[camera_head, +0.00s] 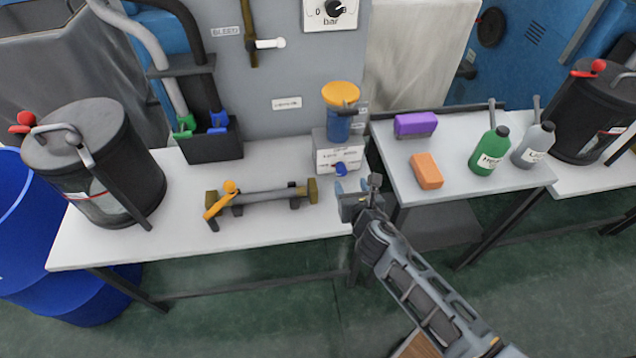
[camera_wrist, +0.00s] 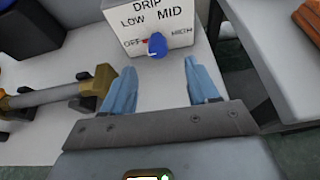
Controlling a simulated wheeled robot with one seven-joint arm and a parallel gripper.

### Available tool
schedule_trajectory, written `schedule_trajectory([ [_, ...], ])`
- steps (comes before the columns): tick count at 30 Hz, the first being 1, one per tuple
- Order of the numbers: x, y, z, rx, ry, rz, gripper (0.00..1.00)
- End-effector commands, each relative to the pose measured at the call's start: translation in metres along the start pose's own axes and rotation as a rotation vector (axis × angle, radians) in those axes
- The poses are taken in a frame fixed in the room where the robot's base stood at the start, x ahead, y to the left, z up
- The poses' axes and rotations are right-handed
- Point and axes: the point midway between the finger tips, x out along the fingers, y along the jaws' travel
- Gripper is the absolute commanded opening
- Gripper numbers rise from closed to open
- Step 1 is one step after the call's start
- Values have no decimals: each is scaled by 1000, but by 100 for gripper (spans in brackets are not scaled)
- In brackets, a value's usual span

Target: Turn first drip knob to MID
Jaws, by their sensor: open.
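The drip unit (camera_head: 338,155) is a grey box with a yellow-topped blue cup above it, at the right end of the left table. Its white face shows in the wrist view (camera_wrist: 168,14) with the labels DRIP, OFF, LOW, MID and HIGH. The blue knob (camera_wrist: 158,44) sits low on that face, and it also shows in the head view (camera_head: 341,169). A small red mark lies on its left side, near OFF. My gripper (camera_head: 352,187) is open and empty in front of the knob. In the wrist view its two blue fingers (camera_wrist: 160,80) stand apart, short of the knob and not touching it.
A brass-ended bar with a yellow lever (camera_head: 262,196) lies on the left table (camera_head: 270,228), left of my gripper. A black canister (camera_head: 95,160) stands further left. The right table holds a purple block (camera_head: 415,124), an orange block (camera_head: 426,171) and bottles (camera_head: 490,152).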

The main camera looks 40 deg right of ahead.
Motion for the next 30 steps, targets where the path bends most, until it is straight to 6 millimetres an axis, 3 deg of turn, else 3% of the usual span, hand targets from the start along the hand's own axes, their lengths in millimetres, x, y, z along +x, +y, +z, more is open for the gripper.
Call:
schedule_trajectory([
  [18,75,-2,2,-29,-3,-11,59],
  [30,82,-1,2,-29,-3,-9,59],
])
